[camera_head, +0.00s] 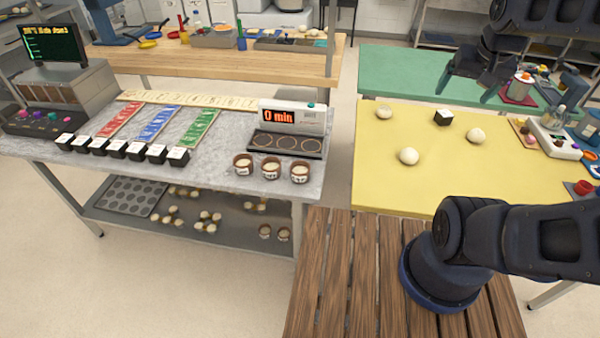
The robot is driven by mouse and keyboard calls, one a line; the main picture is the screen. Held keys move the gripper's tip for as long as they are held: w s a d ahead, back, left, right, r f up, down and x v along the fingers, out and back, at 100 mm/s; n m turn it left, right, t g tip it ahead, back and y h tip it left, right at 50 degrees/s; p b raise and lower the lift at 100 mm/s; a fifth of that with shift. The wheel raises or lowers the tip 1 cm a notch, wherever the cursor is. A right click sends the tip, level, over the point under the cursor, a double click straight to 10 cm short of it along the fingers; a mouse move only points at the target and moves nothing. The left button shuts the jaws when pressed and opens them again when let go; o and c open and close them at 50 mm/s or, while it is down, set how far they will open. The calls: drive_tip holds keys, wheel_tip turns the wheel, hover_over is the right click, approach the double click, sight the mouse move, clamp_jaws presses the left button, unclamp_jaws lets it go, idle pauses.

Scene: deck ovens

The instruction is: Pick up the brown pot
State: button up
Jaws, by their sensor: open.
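Three small brown pots with pale contents and labels stand in a row at the front right of the grey marble counter: a left brown pot (243,164), a middle brown pot (271,168) and a right brown pot (300,173). Two similar small brown pots (265,231) sit on the shelf below. I cannot tell which one the task means.
A timer (292,117) reading "0 min" stands behind a dark tray with round slots (288,144), just behind the pots. Black cubes (133,150) line the counter's left front. Pale dough balls (409,156) and a black cube (443,117) lie on the yellow table (385,185).

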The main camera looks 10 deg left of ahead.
drive_tip(key=w+a+f+m+g, duration=0.2)
drive_tip(key=w+a+f, duration=0.2)
drive_tip(key=w+a, duration=0.45)
drive_tip(key=m+g, duration=0.2)
drive_tip(key=m, duration=0.4)
approach(300, 167)
drive_tip(key=shift+f, duration=0.1)
drive_tip(key=shift+w+a+f, duration=0.1)
drive_tip(key=shift+w+f, duration=0.05)
drive_tip(key=shift+f, duration=4.9)
drive_tip(key=c, duration=1.2)
